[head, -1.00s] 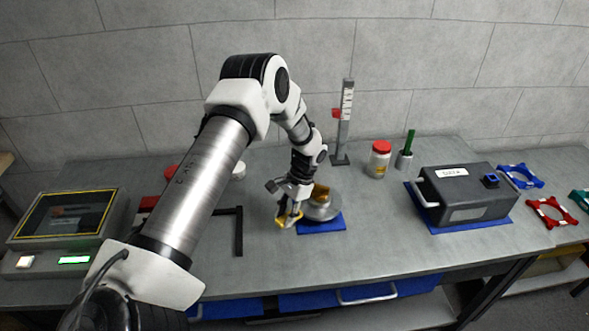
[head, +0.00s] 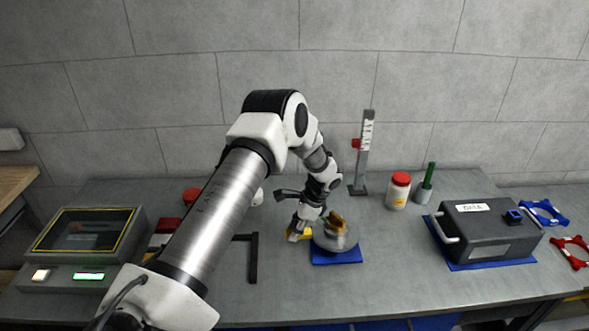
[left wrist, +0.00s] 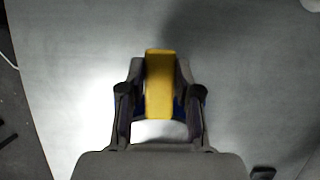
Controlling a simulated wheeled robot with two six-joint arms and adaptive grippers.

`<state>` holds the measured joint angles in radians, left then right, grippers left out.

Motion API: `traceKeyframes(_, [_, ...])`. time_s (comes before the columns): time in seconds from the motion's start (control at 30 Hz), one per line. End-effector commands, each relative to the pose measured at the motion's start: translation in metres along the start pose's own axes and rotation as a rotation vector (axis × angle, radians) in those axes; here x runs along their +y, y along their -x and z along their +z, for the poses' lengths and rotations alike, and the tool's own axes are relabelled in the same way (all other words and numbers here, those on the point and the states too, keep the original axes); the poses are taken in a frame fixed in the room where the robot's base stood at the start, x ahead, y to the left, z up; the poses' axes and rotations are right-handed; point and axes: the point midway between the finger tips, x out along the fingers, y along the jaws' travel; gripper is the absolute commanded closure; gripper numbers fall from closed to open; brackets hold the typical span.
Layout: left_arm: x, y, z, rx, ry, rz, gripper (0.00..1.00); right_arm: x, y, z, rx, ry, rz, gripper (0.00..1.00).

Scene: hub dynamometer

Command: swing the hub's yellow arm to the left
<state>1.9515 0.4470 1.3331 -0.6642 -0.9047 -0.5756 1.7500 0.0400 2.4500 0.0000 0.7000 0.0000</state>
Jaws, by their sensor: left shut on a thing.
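The hub (head: 338,232) is a round metal piece with an orange-brown block on top, on a blue mat (head: 345,258) on the bench. Its yellow arm (head: 304,234) points to the left of the hub, low over the bench. My left gripper (head: 297,232) is shut on the yellow arm and partly hides it. In the left wrist view the yellow arm (left wrist: 159,85) lies between both fingers of the gripper (left wrist: 158,72); the hub is hidden there. My right gripper is not in view.
A black bracket (head: 252,262) lies left of the gripper. A console (head: 85,240) stands at far left. A scale post (head: 364,150), a red-lidded jar (head: 399,190) and a green-handled pot (head: 425,190) stand behind right. A dark box (head: 485,230) is right. The bench front is clear.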

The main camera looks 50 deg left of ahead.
Motion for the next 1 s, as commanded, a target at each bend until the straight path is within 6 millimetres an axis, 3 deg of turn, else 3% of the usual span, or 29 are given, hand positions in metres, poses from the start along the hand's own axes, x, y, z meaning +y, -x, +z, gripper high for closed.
traceKeyframes(0.23, [0.002,-0.003,-0.002,0.003,-0.002,0.002,1.0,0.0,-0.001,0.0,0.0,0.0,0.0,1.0])
traceKeyframes(0.27, [0.002,-0.003,-0.002,0.003,-0.002,0.002,0.6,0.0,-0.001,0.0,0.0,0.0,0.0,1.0])
traceKeyframes(0.3, [0.002,-0.003,-0.002,0.003,-0.002,0.002,0.46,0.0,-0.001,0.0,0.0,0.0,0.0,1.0])
traceKeyframes(0.33, [0.002,-0.002,-0.002,0.002,-0.001,0.002,0.42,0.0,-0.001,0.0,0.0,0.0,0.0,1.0])
traceKeyframes(0.7, [0.0,0.006,-0.001,0.002,0.001,0.0,0.42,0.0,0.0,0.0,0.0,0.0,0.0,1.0])
traceKeyframes(0.87, [0.0,0.038,-0.003,0.004,0.001,-0.002,0.42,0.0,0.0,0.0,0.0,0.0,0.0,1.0])
traceKeyframes(1.0, [-0.001,0.075,-0.004,0.003,-0.001,-0.002,0.42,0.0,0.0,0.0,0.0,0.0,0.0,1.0])
